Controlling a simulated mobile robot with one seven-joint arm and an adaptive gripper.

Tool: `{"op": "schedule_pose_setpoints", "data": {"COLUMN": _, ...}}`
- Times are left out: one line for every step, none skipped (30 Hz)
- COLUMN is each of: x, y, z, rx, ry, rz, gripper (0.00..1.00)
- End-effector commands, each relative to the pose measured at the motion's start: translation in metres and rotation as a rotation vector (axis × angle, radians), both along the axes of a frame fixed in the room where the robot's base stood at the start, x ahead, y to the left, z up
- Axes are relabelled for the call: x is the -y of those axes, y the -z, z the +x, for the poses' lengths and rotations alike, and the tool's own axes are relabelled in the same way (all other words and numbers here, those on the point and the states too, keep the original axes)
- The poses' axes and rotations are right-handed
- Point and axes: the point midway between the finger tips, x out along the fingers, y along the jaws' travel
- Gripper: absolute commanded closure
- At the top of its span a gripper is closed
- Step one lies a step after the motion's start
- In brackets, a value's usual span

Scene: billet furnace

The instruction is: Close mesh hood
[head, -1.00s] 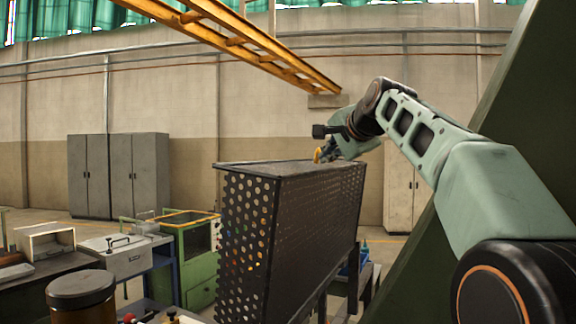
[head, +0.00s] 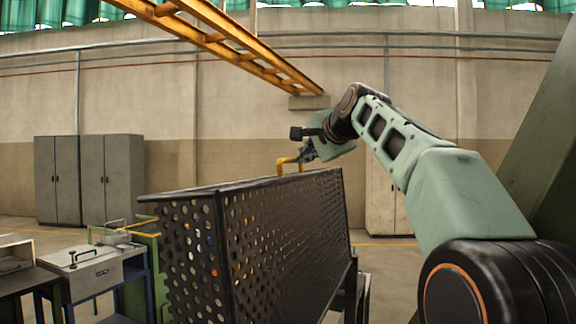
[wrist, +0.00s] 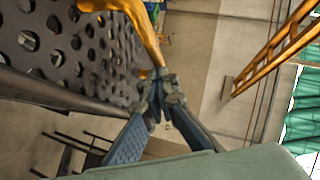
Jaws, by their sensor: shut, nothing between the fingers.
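The mesh hood (head: 255,245) is a black perforated metal box, large in the head view's middle, with small coloured things behind its holes. Its yellow handle (head: 282,165) stands on the top edge near the far end. My gripper (head: 301,158) is at this handle, fingers shut and empty. In the wrist view the shut fingertips (wrist: 160,88) are at the end of the yellow handle (wrist: 142,28), beside the perforated panel (wrist: 70,45). I cannot tell whether they touch the handle. The hood's inside and far side are hidden.
A yellow ladder-like beam (head: 235,40) hangs overhead. Grey cabinets (head: 90,178) stand at the back left, and a pale cabinet (head: 385,195) stands behind the hood. A bench with a white box (head: 90,268) is at the left. A green slanted panel (head: 535,180) rises at right.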

Motion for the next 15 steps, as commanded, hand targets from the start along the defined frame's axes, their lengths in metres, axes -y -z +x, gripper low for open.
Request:
{"op": "schedule_pose_setpoints", "data": {"x": -0.004, "y": 0.003, "z": 0.007, "rx": -0.006, "ry": -0.004, "rz": 0.000, "gripper": 1.00}}
{"op": "schedule_pose_setpoints", "data": {"x": -0.005, "y": 0.005, "z": 0.011, "rx": -0.008, "ry": -0.004, "rz": 0.000, "gripper": 1.00}}
{"op": "schedule_pose_setpoints", "data": {"x": -0.008, "y": 0.007, "z": 0.017, "rx": -0.010, "ry": -0.005, "rz": -0.001, "gripper": 1.00}}
{"op": "schedule_pose_setpoints", "data": {"x": -0.010, "y": 0.009, "z": 0.022, "rx": -0.011, "ry": -0.005, "rz": -0.001, "gripper": 1.00}}
{"op": "schedule_pose_setpoints", "data": {"x": -0.011, "y": 0.011, "z": 0.027, "rx": -0.011, "ry": -0.005, "rz": 0.000, "gripper": 1.00}}
{"op": "schedule_pose_setpoints", "data": {"x": -0.014, "y": 0.013, "z": 0.034, "rx": -0.012, "ry": -0.005, "rz": 0.000, "gripper": 1.00}}
{"op": "schedule_pose_setpoints", "data": {"x": -0.015, "y": 0.016, "z": 0.040, "rx": -0.014, "ry": -0.004, "rz": -0.001, "gripper": 1.00}}
{"op": "schedule_pose_setpoints", "data": {"x": -0.018, "y": 0.017, "z": 0.045, "rx": -0.013, "ry": -0.004, "rz": -0.001, "gripper": 1.00}}
{"op": "schedule_pose_setpoints", "data": {"x": -0.020, "y": 0.019, "z": 0.052, "rx": -0.013, "ry": -0.004, "rz": -0.001, "gripper": 1.00}}
{"op": "schedule_pose_setpoints", "data": {"x": -0.022, "y": 0.021, "z": 0.057, "rx": -0.014, "ry": -0.005, "rz": 0.000, "gripper": 1.00}}
{"op": "schedule_pose_setpoints", "data": {"x": -0.024, "y": 0.023, "z": 0.062, "rx": -0.014, "ry": -0.005, "rz": 0.000, "gripper": 1.00}}
{"op": "schedule_pose_setpoints", "data": {"x": -0.026, "y": 0.025, "z": 0.068, "rx": -0.014, "ry": -0.004, "rz": -0.001, "gripper": 1.00}}
{"op": "schedule_pose_setpoints", "data": {"x": -0.027, "y": 0.026, "z": 0.073, "rx": -0.013, "ry": -0.004, "rz": -0.001, "gripper": 1.00}}
{"op": "schedule_pose_setpoints", "data": {"x": -0.029, "y": 0.027, "z": 0.077, "rx": -0.013, "ry": -0.004, "rz": -0.001, "gripper": 1.00}}
{"op": "schedule_pose_setpoints", "data": {"x": -0.032, "y": 0.030, "z": 0.083, "rx": -0.014, "ry": -0.005, "rz": 0.000, "gripper": 1.00}}
